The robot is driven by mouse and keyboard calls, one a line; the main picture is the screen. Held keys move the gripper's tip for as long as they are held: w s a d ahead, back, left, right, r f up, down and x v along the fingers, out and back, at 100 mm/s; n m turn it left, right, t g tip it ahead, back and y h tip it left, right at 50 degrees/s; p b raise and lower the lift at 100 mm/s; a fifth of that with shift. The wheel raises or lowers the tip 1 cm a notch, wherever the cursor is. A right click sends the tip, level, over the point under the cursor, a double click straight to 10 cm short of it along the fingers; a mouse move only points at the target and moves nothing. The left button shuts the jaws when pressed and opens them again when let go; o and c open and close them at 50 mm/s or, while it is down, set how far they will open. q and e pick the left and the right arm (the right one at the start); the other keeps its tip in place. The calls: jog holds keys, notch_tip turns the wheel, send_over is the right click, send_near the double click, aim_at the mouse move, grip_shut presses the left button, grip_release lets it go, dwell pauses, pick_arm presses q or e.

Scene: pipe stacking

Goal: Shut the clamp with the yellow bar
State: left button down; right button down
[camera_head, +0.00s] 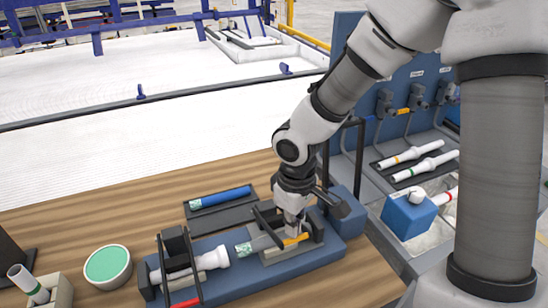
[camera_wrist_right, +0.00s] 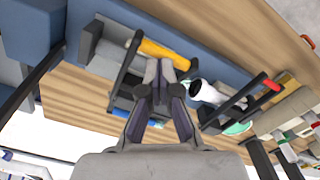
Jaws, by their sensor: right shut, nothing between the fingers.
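The clamp with the yellow bar (camera_head: 297,240) sits at the right part of the blue fixture (camera_head: 225,287). Its dark side arms are partly hidden by my right gripper. In the wrist view the yellow bar (camera_wrist_right: 168,53) runs just beyond my fingertips, joined to a dark arm (camera_wrist_right: 126,68). My right gripper (camera_head: 294,224) is shut and empty, pointing down at this clamp. Its fingers also show in the wrist view (camera_wrist_right: 158,72), their tips close to the bar; I cannot tell whether they touch it. I cannot tell how far the clamp is closed. My left gripper is not in view.
A second clamp with a red bar (camera_head: 186,303) stands at the fixture's left, around a white pipe (camera_head: 212,259). A blue pipe (camera_head: 225,196) lies on a dark tray behind. A green-topped round container (camera_head: 108,265) stands left. A blue block (camera_head: 408,212) is at right.

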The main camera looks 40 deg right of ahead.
jog(key=shift+s+a+f+b, duration=0.1)
jog(key=shift+s+f+b, duration=0.2)
jog(key=shift+f+b, duration=0.3)
jog(key=shift+s+a+f+b, duration=0.1)
jog(key=shift+s+f+b, duration=0.2)
jog(key=shift+f+b, duration=0.25)
jog(key=shift+s+f+b, duration=0.25)
jog(key=shift+f+b, duration=0.3)
jog(key=shift+s+f+b, duration=0.2)
jog(key=shift+f+b, duration=0.3)
jog(key=shift+f, duration=0.05)
